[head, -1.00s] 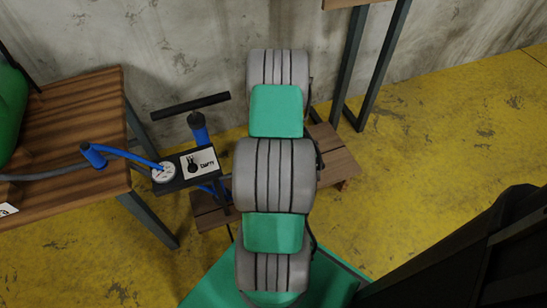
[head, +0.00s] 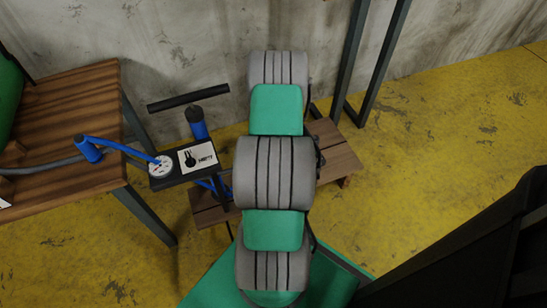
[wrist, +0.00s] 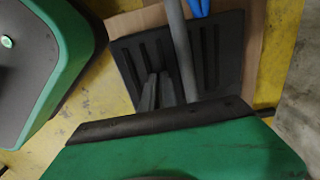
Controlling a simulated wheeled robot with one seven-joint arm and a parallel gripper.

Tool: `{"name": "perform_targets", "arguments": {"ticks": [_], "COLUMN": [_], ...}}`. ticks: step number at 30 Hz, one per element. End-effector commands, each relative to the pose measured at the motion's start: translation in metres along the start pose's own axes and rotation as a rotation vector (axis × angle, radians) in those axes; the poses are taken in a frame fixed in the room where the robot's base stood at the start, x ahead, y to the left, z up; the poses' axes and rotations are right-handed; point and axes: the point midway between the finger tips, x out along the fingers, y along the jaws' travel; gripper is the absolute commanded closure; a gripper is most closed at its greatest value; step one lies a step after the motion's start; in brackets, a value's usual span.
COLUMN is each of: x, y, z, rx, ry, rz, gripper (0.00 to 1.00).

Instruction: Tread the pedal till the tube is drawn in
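In the head view the pump has a black T-handle (head: 188,97), a blue cylinder (head: 198,124), a round gauge (head: 160,167) and a blue-ended hose (head: 88,149). A green rounded thing (head: 8,95), perhaps the tube, shows only partly at the left edge. In the wrist view the black ribbed pedal (wrist: 222,55) lies below a grey rod (wrist: 180,40). My gripper (wrist: 156,88) points at the pedal, its two grey fingers close together and empty. I cannot tell whether the tips touch it. My arm hides the pedal in the head view.
A wooden table (head: 75,95) with dark legs stands at the left. A low wooden step (head: 335,155) is partly behind my arm. A dark metal frame (head: 385,60) stands by the concrete wall. The yellow floor (head: 455,125) at the right is open.

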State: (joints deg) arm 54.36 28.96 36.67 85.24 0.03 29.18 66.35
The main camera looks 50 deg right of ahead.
Motion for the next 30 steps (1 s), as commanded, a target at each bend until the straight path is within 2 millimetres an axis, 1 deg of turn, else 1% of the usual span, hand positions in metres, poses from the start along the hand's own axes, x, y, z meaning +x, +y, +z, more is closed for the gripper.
{"name": "perform_targets", "arguments": {"ticks": [1,12,17,21,26,28,30], "x": [0.010,0.047,0.027,-0.005,-0.037,-0.042,-0.040], "y": [0.000,-0.001,-0.002,-0.002,0.000,0.000,0.000], "z": [0.000,0.001,0.000,0.000,0.000,0.000,0.000], "rx": [0.000,-0.001,-0.002,-0.001,0.000,0.000,0.000], "ry": [0.000,-0.001,0.000,0.001,0.000,0.000,0.000], "rz": [-0.001,-0.002,-0.005,-0.005,-0.002,-0.001,0.000], "gripper": [1.00,1.00,1.00,1.00,1.00,1.00,1.00]}}
